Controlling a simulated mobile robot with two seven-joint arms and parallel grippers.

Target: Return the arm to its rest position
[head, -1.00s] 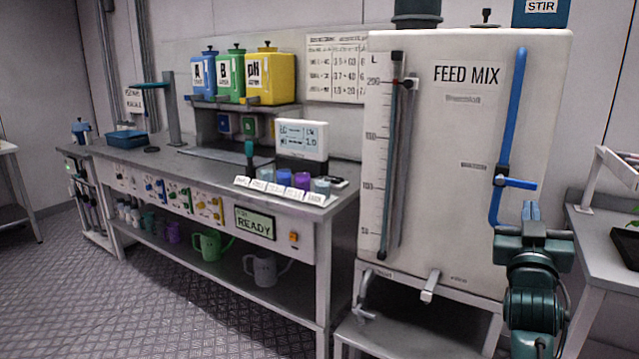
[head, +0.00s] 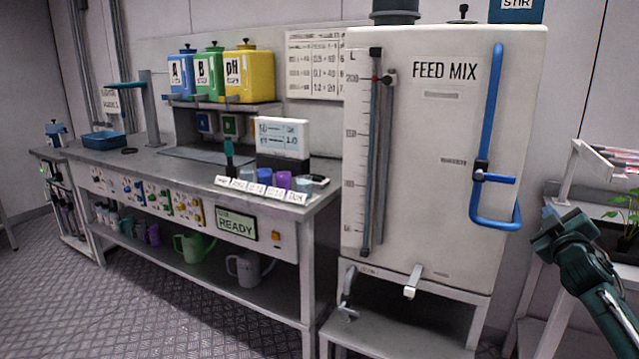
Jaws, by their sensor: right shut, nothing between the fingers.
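My right gripper (head: 549,216) is at the right of the head view, with its arm reaching in from the lower right corner. My left gripper does not show.
A grey workbench (head: 255,222) with coloured canisters (head: 241,77), small cups (head: 281,181) and a READY display (head: 237,225) stands left. The grey rack table (head: 590,218) with a green plant (head: 628,212) is close behind my right arm. The floor (head: 130,310) at left is clear.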

